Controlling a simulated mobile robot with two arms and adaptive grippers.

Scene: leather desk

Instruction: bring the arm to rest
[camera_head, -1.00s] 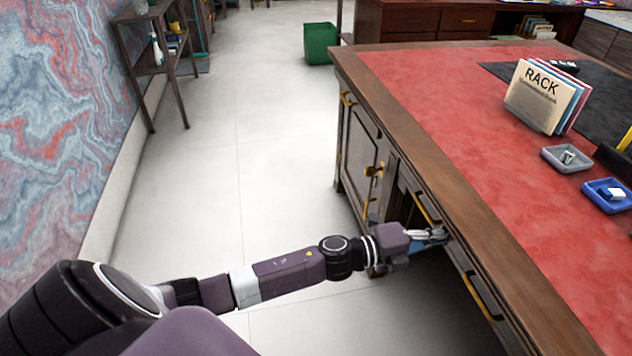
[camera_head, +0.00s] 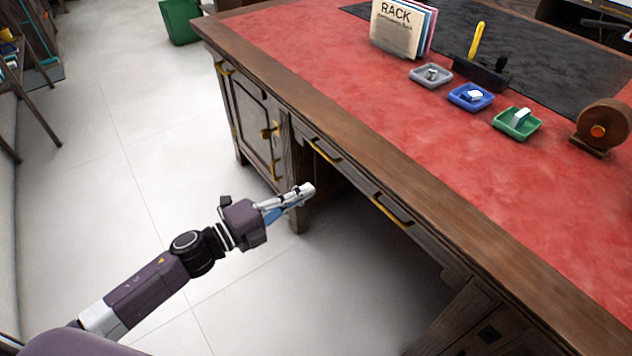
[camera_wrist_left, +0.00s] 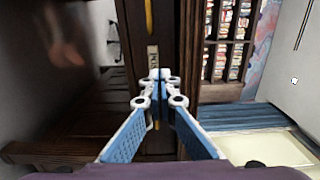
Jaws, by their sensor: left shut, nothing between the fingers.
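My left arm comes in from the lower left in the head view. Its gripper (camera_head: 300,194) is shut and empty, held in front of the desk's drawer side, below the red top. In the left wrist view the gripper's blue-sided fingers (camera_wrist_left: 160,80) meet at the tips with nothing between them. The wooden desk (camera_head: 340,120) has a closed cabinet door (camera_head: 252,125) with brass fittings at its left end. Drawer fronts with brass handles (camera_head: 390,208) run under the top. My right gripper is not in view.
On the red desktop stand a RACK file holder (camera_head: 395,28), a grey tray (camera_head: 430,75), a blue tray (camera_head: 470,97), a green tray (camera_head: 516,123) and a brown tape dispenser (camera_head: 602,125). A green bin (camera_head: 180,20) stands behind.

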